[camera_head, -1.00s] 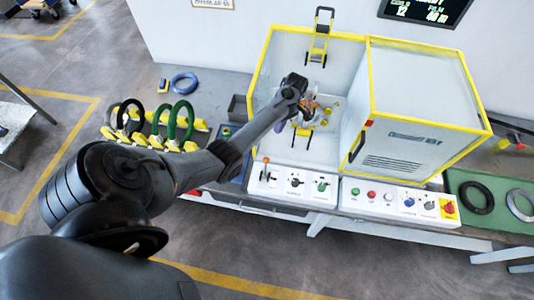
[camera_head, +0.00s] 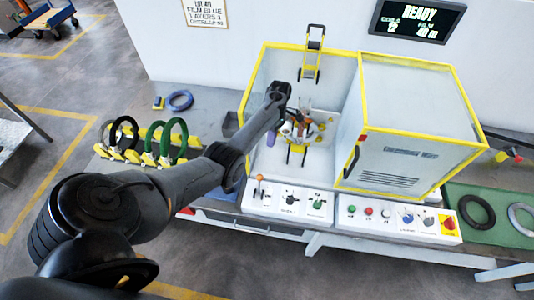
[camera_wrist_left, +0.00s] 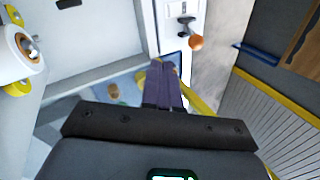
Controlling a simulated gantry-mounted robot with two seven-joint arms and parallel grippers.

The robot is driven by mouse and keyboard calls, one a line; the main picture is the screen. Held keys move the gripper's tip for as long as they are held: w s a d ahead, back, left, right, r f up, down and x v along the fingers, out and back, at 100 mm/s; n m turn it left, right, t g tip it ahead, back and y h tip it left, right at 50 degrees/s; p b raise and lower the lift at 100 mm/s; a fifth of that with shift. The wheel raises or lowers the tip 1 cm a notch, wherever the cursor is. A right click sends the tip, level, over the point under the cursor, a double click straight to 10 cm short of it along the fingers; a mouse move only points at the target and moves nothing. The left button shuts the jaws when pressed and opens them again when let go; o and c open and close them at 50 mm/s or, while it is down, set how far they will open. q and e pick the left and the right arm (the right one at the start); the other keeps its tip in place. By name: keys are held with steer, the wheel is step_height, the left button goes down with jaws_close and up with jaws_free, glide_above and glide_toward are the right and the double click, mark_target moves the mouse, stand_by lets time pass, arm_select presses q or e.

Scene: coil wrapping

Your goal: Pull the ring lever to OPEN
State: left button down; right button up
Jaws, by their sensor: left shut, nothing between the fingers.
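A lever with an orange ball knob (camera_head: 259,179) stands on a white panel at the front left of the yellow-framed machine (camera_head: 300,48). Its label is too small to read, so I cannot tell if it is the ring lever. The orange knob also shows in the left wrist view (camera_wrist_left: 196,43), beyond and right of the fingertips. My left gripper (camera_head: 271,138) hangs inside the machine's open bay, behind the lever and apart from it. Its purple fingers (camera_wrist_left: 164,66) are shut and empty. My right gripper is out of view.
More switches sit on the white panel (camera_head: 304,201) right of the knob. A wrapping mechanism (camera_head: 301,128) stands close right of my left gripper. The closed cabinet (camera_head: 410,120) is farther right. Several coils (camera_head: 165,140) stand on a rack at left. A wall screen (camera_head: 418,18) reads READY.

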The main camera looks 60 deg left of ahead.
arm_select(q)
steer(key=p+x, duration=0.1)
steer(key=x, duration=0.2)
steer(key=s+d+p+x, duration=0.1)
steer(key=x, duration=0.2)
steer(key=r+x, duration=0.1)
steer(key=x, duration=0.3)
steer(key=shift+s+d+r+p, duration=0.1)
steer(key=shift+s+d+p, duration=0.05)
steer(key=shift+s+p, duration=0.2)
steer(key=shift+s+d+p, duration=0.45)
steer(key=shift+s+d, duration=0.1)
steer(key=shift+s, duration=0.1)
